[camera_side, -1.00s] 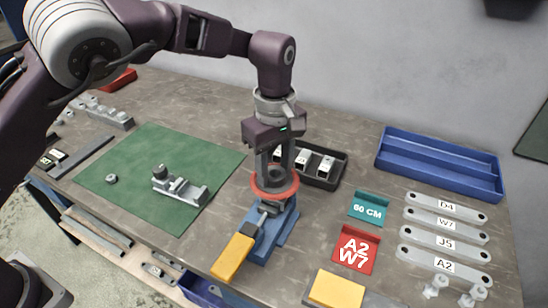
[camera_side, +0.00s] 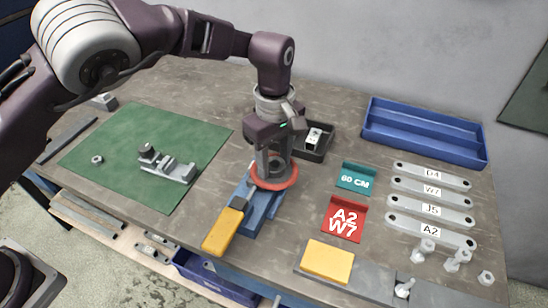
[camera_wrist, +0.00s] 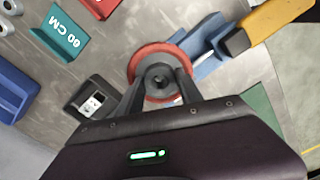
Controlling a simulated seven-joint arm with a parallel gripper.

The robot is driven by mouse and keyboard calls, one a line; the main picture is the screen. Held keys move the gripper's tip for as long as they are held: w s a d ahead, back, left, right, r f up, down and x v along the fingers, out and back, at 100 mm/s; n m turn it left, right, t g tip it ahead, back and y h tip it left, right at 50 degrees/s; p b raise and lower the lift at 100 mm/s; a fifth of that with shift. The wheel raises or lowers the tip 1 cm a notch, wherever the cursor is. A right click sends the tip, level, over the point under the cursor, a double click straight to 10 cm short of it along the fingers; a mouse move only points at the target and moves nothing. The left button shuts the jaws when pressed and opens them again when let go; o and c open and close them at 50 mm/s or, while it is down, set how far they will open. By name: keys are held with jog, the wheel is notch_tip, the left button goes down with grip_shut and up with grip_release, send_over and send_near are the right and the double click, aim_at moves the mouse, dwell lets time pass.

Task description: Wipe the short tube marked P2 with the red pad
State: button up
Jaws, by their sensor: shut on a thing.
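The red pad (camera_side: 272,182) is a round red rim around a grey centre. My gripper (camera_side: 272,160) is shut on its grey middle part, and the pad also shows between the fingers in the wrist view (camera_wrist: 136,70). The pad is beside and partly over the blue fixture (camera_side: 262,214); I cannot tell whether they touch. A black tray (camera_side: 322,152) stands behind and right of the gripper, with a pale labelled piece (camera_side: 313,137) in it. The label is too small to read, so I cannot tell which piece is P2. Part of the tray is hidden behind my gripper.
A yellow handle (camera_side: 222,232) extends from the fixture toward the front. Teal (camera_side: 355,178) and red (camera_side: 343,219) signs, a yellow block (camera_side: 327,260) and labelled bars (camera_side: 431,205) lie right. A blue bin (camera_side: 425,141) is behind them. A green mat (camera_side: 120,150) lies left.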

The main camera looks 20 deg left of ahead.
jog(key=a, duration=0.2)
jog(key=shift+a, duration=0.3)
jog(key=shift+a+r, duration=0.15)
notch_tip(320, 180, up, 8)
dwell(0.3)
dwell(0.3)
